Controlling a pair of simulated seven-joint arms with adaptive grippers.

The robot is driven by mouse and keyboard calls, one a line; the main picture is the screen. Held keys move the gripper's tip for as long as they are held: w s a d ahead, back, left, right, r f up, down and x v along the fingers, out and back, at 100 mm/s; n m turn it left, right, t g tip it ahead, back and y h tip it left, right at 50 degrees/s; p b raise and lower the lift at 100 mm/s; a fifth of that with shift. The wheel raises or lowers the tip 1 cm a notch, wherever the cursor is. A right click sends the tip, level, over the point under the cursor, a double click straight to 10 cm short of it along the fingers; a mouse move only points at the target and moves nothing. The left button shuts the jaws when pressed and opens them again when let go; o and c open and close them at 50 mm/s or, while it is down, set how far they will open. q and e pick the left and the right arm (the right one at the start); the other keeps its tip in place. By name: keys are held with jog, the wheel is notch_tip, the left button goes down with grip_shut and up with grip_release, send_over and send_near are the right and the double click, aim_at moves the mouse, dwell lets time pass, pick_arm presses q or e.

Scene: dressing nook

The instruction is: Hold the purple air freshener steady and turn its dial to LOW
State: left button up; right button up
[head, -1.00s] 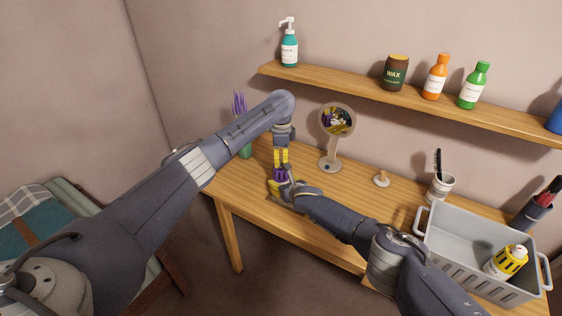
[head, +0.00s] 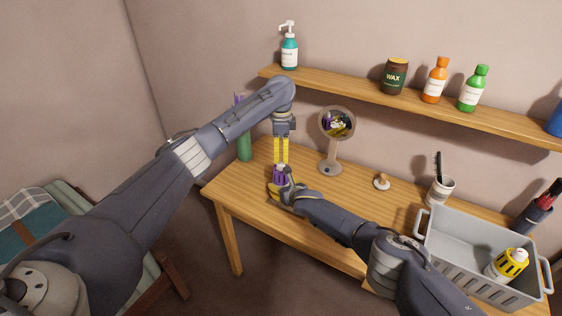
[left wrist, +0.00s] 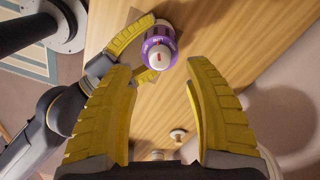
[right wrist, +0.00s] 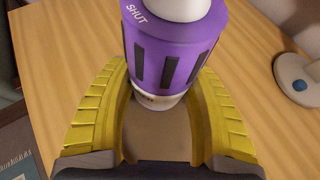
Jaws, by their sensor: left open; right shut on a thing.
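The purple air freshener (head: 279,175) stands upright near the table's front left edge; it also shows in the left wrist view (left wrist: 152,62) and right wrist view (right wrist: 175,62). My right gripper (head: 277,188) is shut on its lower part, with yellow fingers on both sides (right wrist: 160,80). My left gripper (head: 281,162) is open just above it, pointing down, apart from it. In the left wrist view the white dial (left wrist: 159,54) on top carries a red mark. A word on the purple rim beside it looks like LOW. SHUT is printed on the rim in the right wrist view.
A round mirror (head: 337,124) on a stand is right of the grippers, and a green vase (head: 244,147) is behind to the left. A shelf (head: 350,87) runs above.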

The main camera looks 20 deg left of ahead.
aim_at(281, 163)
pick_arm(q)
notch_tip(281, 163, up, 7)
jog(key=shift+f, duration=0.2)
dwell(0.6)
pick_arm(e)
jog(key=o, duration=0.9)
jog(key=shift+s+d, duration=0.1)
jog(key=shift+s+d+r, duration=0.1)
jog(key=shift+s+d, duration=0.15)
jog(key=shift+v, duration=5.55)
